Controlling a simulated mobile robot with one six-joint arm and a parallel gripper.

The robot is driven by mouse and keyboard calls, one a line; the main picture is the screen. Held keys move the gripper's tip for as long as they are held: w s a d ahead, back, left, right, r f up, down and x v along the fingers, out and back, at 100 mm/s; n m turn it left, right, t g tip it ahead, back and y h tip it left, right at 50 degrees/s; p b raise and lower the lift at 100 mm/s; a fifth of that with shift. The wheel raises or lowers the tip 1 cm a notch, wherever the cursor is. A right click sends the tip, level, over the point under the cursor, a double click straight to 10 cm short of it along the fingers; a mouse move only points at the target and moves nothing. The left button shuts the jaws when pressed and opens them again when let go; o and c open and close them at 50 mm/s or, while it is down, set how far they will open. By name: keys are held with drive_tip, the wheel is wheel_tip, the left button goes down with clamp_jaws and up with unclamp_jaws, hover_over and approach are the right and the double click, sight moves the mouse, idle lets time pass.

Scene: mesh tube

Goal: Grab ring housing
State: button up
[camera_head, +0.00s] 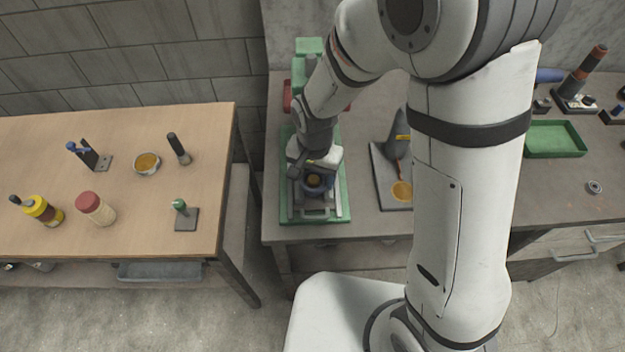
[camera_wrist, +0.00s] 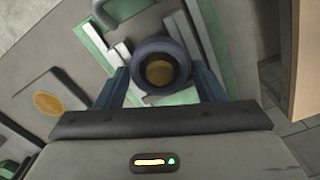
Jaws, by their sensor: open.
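The ring housing (camera_wrist: 139,55) is a dark blue, round ring with an amber-brown centre. It sits on the pale fixture of a green-based station (camera_wrist: 215,35). In the head view the ring housing (camera_head: 316,187) shows below my wrist, on the green base (camera_head: 286,212). My gripper (camera_wrist: 160,76) is open, with one blue-grey finger on each side of the ring housing. Whether the fingers touch it cannot be told. The fingers are mostly hidden under my wrist in the head view.
A grey stand with an amber disc (camera_head: 401,191) is right of the station; the disc also shows in the wrist view (camera_wrist: 48,103). A wooden table (camera_head: 130,220) with bottles and small tools stands left, across a gap. A green tray (camera_head: 555,140) lies far right.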

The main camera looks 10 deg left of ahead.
drive_tip(key=c, duration=0.9)
drive_tip(key=shift+c, duration=0.2)
